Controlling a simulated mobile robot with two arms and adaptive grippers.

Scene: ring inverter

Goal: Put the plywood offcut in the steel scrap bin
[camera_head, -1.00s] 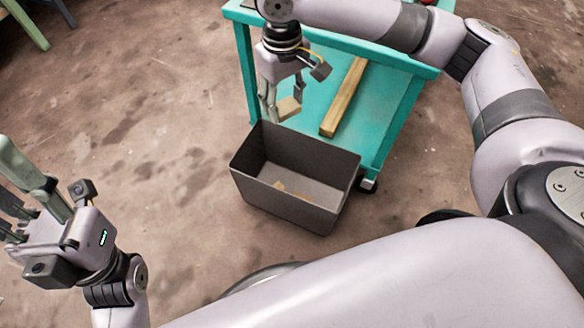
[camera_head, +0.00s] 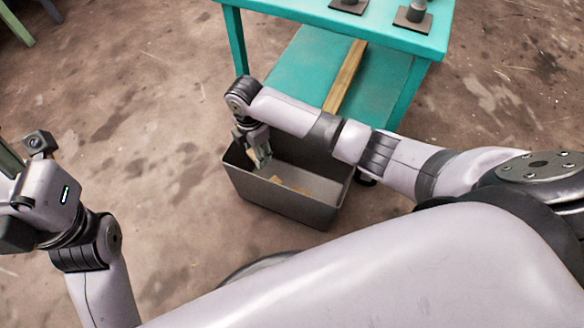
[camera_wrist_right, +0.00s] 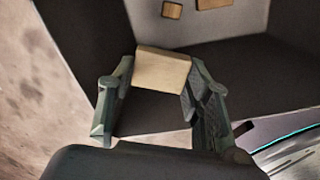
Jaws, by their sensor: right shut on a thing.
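The plywood offcut (camera_wrist_right: 162,70) is a small pale block. My right gripper (camera_wrist_right: 160,88) is shut on it, with one finger at each end. In the head view my right gripper (camera_head: 261,166) points down at the left part of the dark grey scrap bin (camera_head: 285,207), its fingertips at or just inside the opening. The offcut is hard to make out there. The bin's inside (camera_wrist_right: 225,60) lies beyond the offcut in the wrist view. My left gripper (camera_head: 10,165) is at the left edge, its fingers mostly out of the picture.
Small wood scraps (camera_head: 295,188) lie on the bin's floor. A teal cart (camera_head: 300,75) stands behind the bin, with a long wooden strip (camera_head: 345,78) on its lower shelf and dark fittings (camera_head: 412,16) on top. The floor left of the bin is clear.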

